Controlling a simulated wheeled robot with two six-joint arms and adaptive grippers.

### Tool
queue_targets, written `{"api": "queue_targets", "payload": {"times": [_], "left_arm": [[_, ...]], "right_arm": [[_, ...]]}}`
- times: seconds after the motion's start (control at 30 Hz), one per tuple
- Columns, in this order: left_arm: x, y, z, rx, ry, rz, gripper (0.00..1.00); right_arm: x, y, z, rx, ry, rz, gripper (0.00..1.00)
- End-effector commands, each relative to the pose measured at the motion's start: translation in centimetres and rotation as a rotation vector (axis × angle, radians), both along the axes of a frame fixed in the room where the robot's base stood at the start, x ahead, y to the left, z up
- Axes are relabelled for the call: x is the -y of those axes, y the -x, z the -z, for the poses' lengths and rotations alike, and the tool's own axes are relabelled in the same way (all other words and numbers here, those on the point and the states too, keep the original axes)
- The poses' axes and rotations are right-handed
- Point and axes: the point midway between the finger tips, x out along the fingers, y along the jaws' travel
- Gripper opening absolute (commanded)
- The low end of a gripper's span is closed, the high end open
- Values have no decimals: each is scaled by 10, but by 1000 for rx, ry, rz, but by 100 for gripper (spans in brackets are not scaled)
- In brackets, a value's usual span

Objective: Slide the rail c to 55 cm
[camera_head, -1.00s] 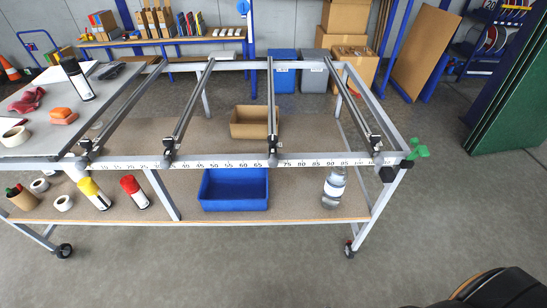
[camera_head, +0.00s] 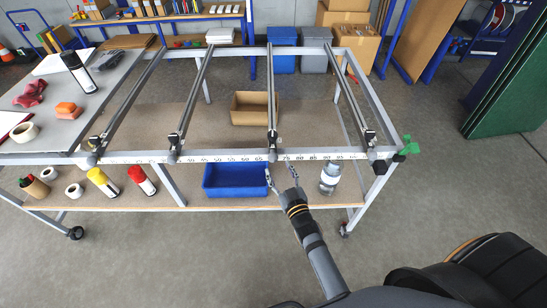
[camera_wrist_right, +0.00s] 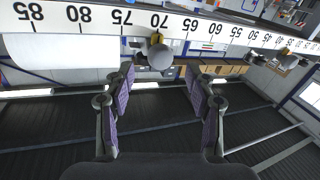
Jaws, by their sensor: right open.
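Several grey rails lie across the metal frame table. No letters are readable on them. The third rail from the left (camera_head: 271,90) has its front end near 70 on the white scale (camera_head: 225,156). Its rounded front knob shows in the right wrist view (camera_wrist_right: 159,56), close to the 70 mark, with the scale upside down. My right gripper (camera_head: 281,178) is open and empty, just in front of and below that rail end. In the wrist view its two fingers are spread, with the knob ahead and between them. My left gripper is not in view.
A blue bin (camera_head: 235,180) and a clear bottle (camera_head: 330,177) sit on the lower shelf beside my right gripper.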

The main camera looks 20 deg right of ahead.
Motion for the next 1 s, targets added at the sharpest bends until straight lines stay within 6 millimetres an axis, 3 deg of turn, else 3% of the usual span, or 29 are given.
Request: {"api": "queue_targets", "payload": {"times": [0.1, 0.3, 0.67, 1.0], "left_arm": [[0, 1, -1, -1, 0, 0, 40], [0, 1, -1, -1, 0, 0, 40], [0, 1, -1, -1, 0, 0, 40], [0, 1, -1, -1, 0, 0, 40]], "right_arm": [[-1, -27, -1, 2, 0, 0, 55], [-2, -55, 0, -1, 0, 0, 55], [-2, -62, 0, -2, -1, 0, 55], [-2, -62, 0, -1, 0, 0, 9]]}}
